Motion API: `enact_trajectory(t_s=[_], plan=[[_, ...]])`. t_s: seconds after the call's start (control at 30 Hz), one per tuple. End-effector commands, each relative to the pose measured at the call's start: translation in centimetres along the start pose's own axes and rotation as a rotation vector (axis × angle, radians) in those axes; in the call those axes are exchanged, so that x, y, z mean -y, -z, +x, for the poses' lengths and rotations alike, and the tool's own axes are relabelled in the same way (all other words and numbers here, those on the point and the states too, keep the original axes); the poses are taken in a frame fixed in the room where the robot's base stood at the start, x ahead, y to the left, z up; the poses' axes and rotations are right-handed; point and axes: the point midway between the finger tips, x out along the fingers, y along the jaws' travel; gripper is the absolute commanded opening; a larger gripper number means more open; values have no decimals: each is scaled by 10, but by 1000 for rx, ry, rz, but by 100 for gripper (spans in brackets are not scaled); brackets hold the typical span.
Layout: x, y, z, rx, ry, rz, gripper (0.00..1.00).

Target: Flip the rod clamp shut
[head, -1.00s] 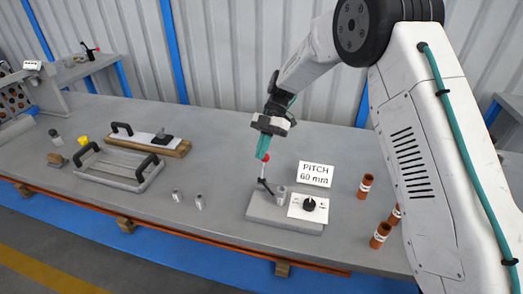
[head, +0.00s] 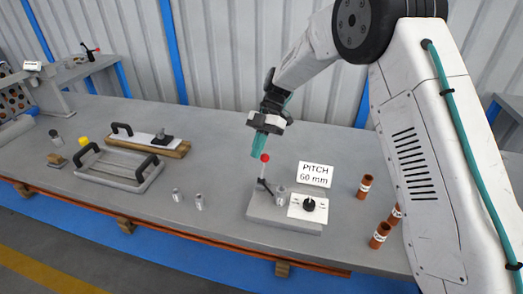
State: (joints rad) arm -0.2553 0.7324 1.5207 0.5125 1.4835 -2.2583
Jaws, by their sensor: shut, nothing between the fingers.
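The rod clamp (head: 263,184) stands at the left end of a grey base plate (head: 268,220) on the bench. Its lever points up, with a red ball knob (head: 265,158) on top. My gripper (head: 259,149) has teal fingers, is shut and empty, and is just above and slightly left of the red knob. From this view I cannot tell whether the fingertips touch the knob. A short metal cylinder (head: 281,192) is beside the clamp on the plate. A white panel (head: 308,207) with a black knob is at the plate's right end.
A sign reading PITCH 60 mm (head: 315,174) stands behind the plate. Several brown tubes (head: 380,235) stand at the right. Two small metal cylinders (head: 199,202) stand left of the plate. A tray with black handles (head: 118,169) lies further left.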

Motion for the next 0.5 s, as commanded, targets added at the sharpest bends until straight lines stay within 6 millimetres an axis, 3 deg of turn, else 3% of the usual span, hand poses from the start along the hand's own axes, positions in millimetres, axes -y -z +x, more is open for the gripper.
enact_trajectory(t_s=[0.07,0.3,0.5], plan=[[-2,18,0,-1,2,-5,0],[-9,2,-57,-2,1,-3,0],[-11,-5,-86,-4,2,-2,0]])
